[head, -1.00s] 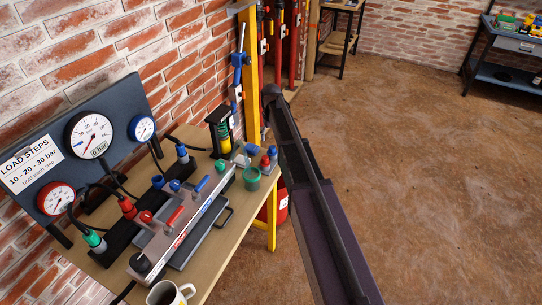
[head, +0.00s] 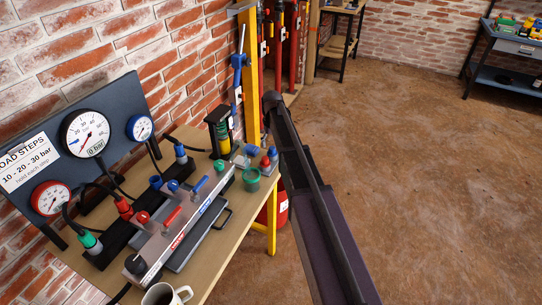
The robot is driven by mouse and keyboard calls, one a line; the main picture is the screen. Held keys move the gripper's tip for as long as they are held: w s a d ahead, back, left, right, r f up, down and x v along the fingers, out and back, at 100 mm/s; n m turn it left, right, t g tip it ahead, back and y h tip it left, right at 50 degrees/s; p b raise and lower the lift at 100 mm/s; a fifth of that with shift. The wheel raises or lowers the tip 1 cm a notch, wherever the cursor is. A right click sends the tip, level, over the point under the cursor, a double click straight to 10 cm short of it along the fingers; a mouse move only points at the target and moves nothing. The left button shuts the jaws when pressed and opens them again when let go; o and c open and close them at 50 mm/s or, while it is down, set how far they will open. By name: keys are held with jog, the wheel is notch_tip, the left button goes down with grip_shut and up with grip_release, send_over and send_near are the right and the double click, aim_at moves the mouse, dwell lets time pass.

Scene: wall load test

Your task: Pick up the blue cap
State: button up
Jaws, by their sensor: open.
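Several small blue pieces show on the wooden bench in the head view. A blue piece (head: 251,150) lies on a small grey tray at the bench's far end, and another blue top (head: 272,152) stands beside it next to a red one (head: 264,162). A blue round piece (head: 173,186) sits by the dark block near the middle. I cannot tell for certain which is the blue cap. My dark arm crosses the view right of the bench. My gripper is not visible.
A gauge panel (head: 122,90) stands along the brick wall. A grey manifold (head: 180,235) with red and blue levers, a green cup (head: 251,176) and a mug (head: 160,297) stand on the bench. A yellow post (head: 252,85) rises behind. The floor to the right is clear.

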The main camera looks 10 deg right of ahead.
aim_at(272, 147)
jog(key=shift+s+f+b, duration=0.15)
jog(key=shift+f+b, duration=1.1)
jog(key=shift+f, duration=0.3)
jog(key=c, duration=1)
